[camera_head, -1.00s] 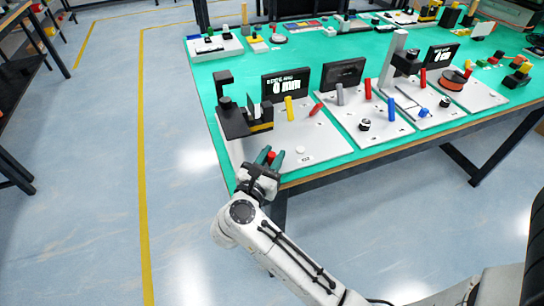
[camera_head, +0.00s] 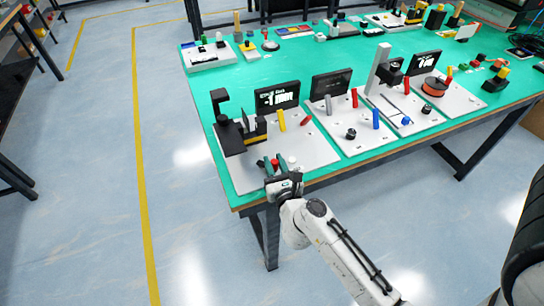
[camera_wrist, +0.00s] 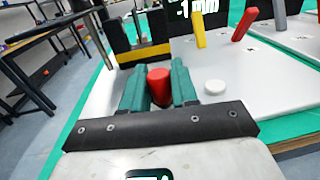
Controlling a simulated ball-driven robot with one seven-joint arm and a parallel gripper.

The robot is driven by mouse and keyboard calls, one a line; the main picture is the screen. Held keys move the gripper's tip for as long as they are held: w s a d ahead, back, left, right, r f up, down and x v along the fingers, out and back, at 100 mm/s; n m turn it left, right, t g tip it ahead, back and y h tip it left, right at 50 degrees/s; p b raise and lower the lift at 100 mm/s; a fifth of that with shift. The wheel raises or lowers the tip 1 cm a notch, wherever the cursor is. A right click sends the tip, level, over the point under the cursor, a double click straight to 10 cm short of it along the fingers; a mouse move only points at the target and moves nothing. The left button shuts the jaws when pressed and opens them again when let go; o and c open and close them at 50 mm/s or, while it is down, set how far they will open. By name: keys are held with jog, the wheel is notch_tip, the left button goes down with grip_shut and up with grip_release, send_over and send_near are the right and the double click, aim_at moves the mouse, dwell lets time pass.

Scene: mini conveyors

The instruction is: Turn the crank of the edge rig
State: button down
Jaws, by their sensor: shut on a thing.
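The edge rig is a light grey board (camera_head: 315,152) at the near left corner of the green table, with a black and yellow block (camera_head: 240,136) and a black display (camera_head: 277,97). In the wrist view the display (camera_wrist: 195,8) reads about -1 mm. My gripper (camera_head: 276,166) is at the board's front edge. Its two green fingers (camera_wrist: 159,88) are shut on either side of a red upright knob (camera_wrist: 158,80), seemingly the crank's handle; its top (camera_head: 275,162) shows between them. The crank's arm is hidden. A white round button (camera_wrist: 215,87) is just right of the fingers.
A yellow post (camera_head: 282,120) and a red lever (camera_head: 306,120) stand on the rig behind the button. More boards with posts and knobs (camera_head: 351,134) stand to the right. Open floor (camera_head: 180,230) lies left of the table.

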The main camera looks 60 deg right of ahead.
jog(key=shift+d+f+n+t+y+p, duration=0.1)
jog(key=shift+d+n+t+y+p, duration=0.2)
jog(key=shift+n+t+y+p, duration=0.6)
jog(key=shift+d+f+n+t+y+p, duration=0.1)
jog(key=shift+d+n+t+y+p, duration=0.25)
jog(key=shift+n+y+p, duration=0.6)
jog(key=shift+w+y+b, duration=0.1)
jog(key=shift+y+b, duration=0.25)
jog(key=shift+y, duration=0.1)
jog(key=c, duration=1)
grip_release()
jog(key=shift+r, duration=0.1)
jog(key=shift+b+v, duration=1.7)
jog(key=shift+v, duration=3.7)
jog(key=shift+o, duration=0.3)
